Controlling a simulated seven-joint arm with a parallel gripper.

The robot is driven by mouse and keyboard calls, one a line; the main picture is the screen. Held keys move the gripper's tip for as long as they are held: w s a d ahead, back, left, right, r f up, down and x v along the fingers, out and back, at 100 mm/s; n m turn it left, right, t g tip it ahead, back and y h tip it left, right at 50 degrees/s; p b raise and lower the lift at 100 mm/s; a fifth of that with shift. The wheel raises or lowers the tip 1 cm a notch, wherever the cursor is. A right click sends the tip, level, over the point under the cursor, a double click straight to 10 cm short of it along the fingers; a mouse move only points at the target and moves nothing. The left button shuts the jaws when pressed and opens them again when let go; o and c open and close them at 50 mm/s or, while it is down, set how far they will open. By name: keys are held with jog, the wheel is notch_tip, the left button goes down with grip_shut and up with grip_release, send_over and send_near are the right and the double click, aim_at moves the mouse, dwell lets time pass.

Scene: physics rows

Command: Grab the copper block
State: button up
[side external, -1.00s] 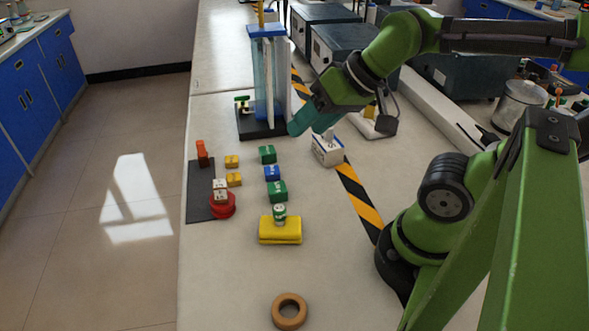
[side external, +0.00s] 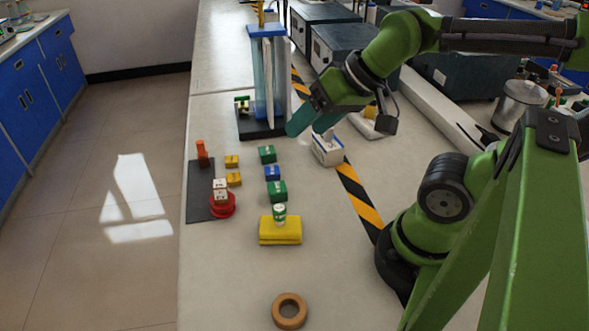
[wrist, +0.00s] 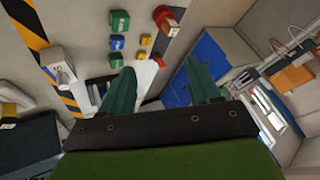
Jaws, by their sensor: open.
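The copper block appears to be the orange-brown piece (side external: 202,150) at the far end of the dark mat, near the table's left edge. Its lower part is darker, and I cannot tell whether it is one tall block or two stacked. In the wrist view an orange block (wrist: 158,61) shows between my fingertips in the picture, but farther away. My gripper (side external: 308,124) is open and empty above the table, to the right of the blocks and well apart from them. Its two teal fingers (wrist: 160,66) are spread in the wrist view.
Yellow, green and blue blocks (side external: 272,173) stand right of the dark mat (side external: 200,200). White blocks sit on a red round piece (side external: 222,210). A white box (side external: 327,151) is just below my gripper. A blue-topped glass apparatus (side external: 266,80) rises behind.

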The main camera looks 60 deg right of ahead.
jog(key=w+f+g, duration=0.1)
jog(key=f, duration=0.1)
jog(key=m+g+h, duration=0.3)
jog(key=m+h, duration=0.1)
jog(key=h, duration=0.1)
send_near(201, 148)
jog(key=x, duration=0.7)
jog(key=shift+w+a, duration=0.15)
jog(key=shift+w, duration=0.2)
jog(key=shift+s+x, duration=0.15)
jog(key=shift+x, duration=1.25)
jog(key=shift+s+x, duration=0.15)
jog(key=shift+x, duration=1.25)
jog(key=shift+c, duration=0.2)
grip_shut()
